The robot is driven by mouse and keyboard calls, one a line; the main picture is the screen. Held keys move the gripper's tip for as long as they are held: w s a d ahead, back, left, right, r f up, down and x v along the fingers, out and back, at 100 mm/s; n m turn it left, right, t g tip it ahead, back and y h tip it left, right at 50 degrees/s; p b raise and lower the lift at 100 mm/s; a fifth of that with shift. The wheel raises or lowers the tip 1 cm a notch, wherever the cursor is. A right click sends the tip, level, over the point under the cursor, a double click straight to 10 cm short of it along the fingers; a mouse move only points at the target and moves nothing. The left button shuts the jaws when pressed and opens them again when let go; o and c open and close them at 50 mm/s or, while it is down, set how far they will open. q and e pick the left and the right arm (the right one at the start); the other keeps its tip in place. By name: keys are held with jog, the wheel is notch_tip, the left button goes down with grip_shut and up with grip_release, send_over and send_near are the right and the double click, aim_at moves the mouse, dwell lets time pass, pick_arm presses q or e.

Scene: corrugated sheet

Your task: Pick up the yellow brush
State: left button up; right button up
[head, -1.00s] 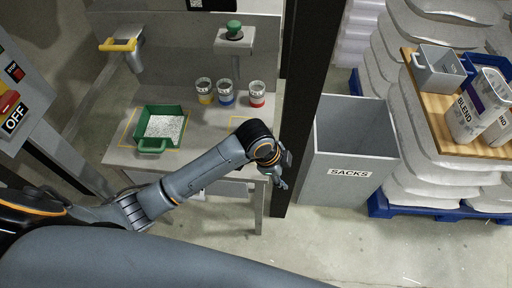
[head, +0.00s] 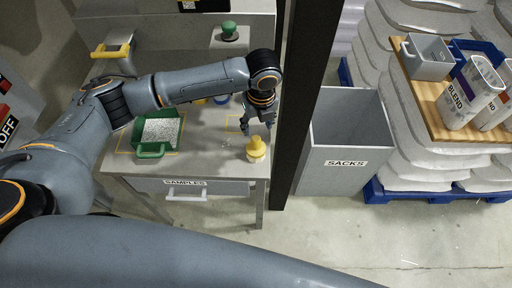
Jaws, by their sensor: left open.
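A yellow brush (head: 256,149), with a rounded knob on a wider base, stands upright near the front right corner of the grey sample table (head: 225,170). My left gripper (head: 257,127) points down just behind and above it, its fingers open and empty. It appears apart from the brush, though the exact gap is hard to judge. My right gripper is out of view.
A green tray (head: 152,154) of pale granules sits on the table's left. Sample cups, one blue (head: 221,99), are partly hidden behind my left arm.

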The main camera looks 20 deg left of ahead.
aim_at(256, 138)
pick_arm(q)
notch_tip(256, 138, down, 3)
jog(key=shift+w+a+f, duration=0.1)
jog(key=shift+w+a, duration=0.05)
jog(key=f, duration=0.2)
jog(key=f+p, duration=0.1)
jog(key=f, duration=0.1)
jog(key=shift+w+a+f+p, duration=0.15)
jog(key=shift+a+f+p, duration=0.05)
jog(key=shift+f+p, duration=0.15)
jog(key=shift+f, duration=0.25)
grip_shut()
